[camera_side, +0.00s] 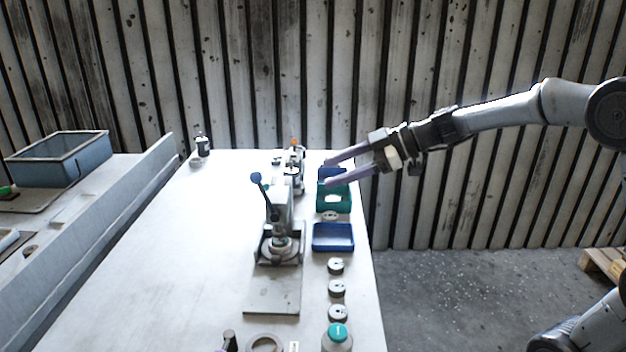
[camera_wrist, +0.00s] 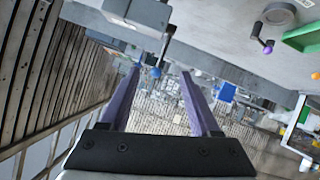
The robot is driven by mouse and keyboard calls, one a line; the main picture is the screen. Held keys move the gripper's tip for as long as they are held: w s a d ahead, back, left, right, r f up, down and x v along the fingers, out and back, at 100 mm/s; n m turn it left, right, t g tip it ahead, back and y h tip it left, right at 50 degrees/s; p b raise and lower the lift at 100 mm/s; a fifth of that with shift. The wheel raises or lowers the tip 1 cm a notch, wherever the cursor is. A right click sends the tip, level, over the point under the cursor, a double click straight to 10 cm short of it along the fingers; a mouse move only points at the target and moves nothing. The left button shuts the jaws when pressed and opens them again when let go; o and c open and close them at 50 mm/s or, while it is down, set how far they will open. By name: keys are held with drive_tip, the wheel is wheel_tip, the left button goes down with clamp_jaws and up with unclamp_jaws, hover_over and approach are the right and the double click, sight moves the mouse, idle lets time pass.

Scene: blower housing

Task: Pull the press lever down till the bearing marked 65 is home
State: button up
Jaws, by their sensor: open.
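The press (camera_side: 279,205) stands on the table with its lever (camera_side: 264,196) raised, tilted up and left, ending in a blue knob (camera_side: 256,177). A round part (camera_side: 281,243) sits low in the press under the ram; its marking is too small to read, and I cannot tell how deep it sits. My gripper (camera_side: 328,174) is open and empty, to the right of the knob and apart from it, with its purple fingers pointing left. In the wrist view, a blue ball (camera_wrist: 155,73), which looks like the knob, shows between the fingertips, beyond them.
A green tray (camera_side: 333,208) and a blue tray (camera_side: 333,248) lie right of the press. Several discs (camera_side: 337,288) and a teal-capped bottle (camera_side: 338,343) line the table's right edge. A small device with an orange top (camera_side: 295,165) stands behind the press.

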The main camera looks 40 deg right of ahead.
drive_tip(key=shift+v, duration=2.05)
drive_tip(key=s+a+r+n+g, duration=0.2)
drive_tip(key=s+a+g, duration=0.1)
drive_tip(key=s+a, duration=0.95)
drive_tip(key=s+d+f+m+g+h, duration=0.1)
drive_tip(key=s+d+f+m+h, duration=0.6)
drive_tip(key=s+m, duration=0.6)
drive_tip(key=shift+s+d+f+h, duration=0.3)
drive_tip(key=shift+s+d+f, duration=0.3)
drive_tip(key=shift+d+f, duration=0.85)
drive_tip(key=shift+d+r, duration=0.15)
drive_tip(key=shift+r, duration=0.1)
